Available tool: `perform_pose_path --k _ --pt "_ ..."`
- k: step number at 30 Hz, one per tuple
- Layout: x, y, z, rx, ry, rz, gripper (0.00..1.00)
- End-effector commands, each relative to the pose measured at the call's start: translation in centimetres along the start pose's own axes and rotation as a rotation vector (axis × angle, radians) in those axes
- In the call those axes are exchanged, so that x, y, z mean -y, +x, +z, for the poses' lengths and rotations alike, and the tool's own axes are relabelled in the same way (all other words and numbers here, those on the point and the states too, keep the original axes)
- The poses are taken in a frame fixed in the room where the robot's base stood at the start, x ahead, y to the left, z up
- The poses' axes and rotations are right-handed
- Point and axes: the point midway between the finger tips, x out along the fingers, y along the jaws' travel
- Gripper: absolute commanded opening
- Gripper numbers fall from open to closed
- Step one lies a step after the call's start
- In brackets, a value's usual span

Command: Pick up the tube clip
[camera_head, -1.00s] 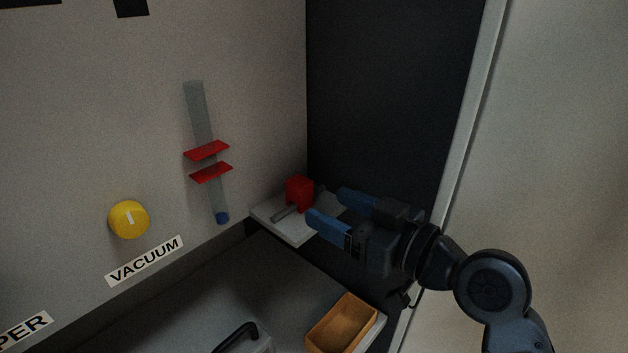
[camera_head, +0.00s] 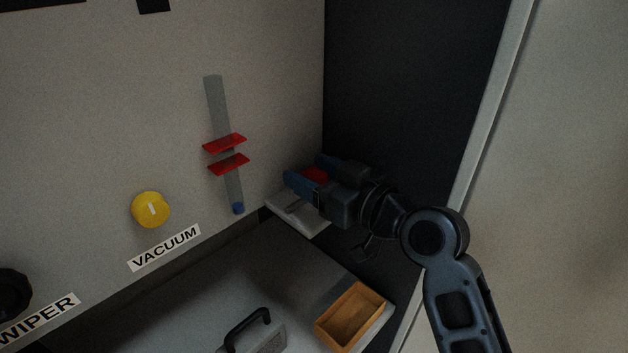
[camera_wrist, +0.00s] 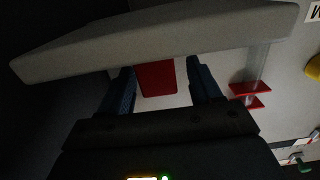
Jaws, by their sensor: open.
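The tube clip, a red block (camera_head: 315,175), is on a small light shelf (camera_head: 312,220) in the back corner and is mostly hidden behind my gripper in the head view. My gripper (camera_head: 305,168) is open, its two blue fingers pointing at the corner above the shelf. In the wrist view the red block (camera_wrist: 156,78) shows between the two fingers of my gripper (camera_wrist: 161,72), with a gap on each side, wider on the right. I cannot tell how far the fingertips reach along it.
A grey tube (camera_head: 217,105) with two red plates (camera_head: 228,164) and a blue end is on the wall to the left. A yellow knob (camera_head: 150,210) is further left. An orange tray (camera_head: 350,317) and a black handle (camera_head: 247,327) are below. A dark wall panel (camera_head: 410,90) stands behind.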

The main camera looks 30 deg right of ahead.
Motion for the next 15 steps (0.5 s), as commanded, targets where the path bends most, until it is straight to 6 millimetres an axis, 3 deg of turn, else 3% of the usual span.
perform_pose_path --k 2,15 --pt "0.00 -0.02 0.01 0.000 0.000 0.000 0.64" --pt "0.00 -0.05 -0.01 -0.001 0.000 0.000 0.23"
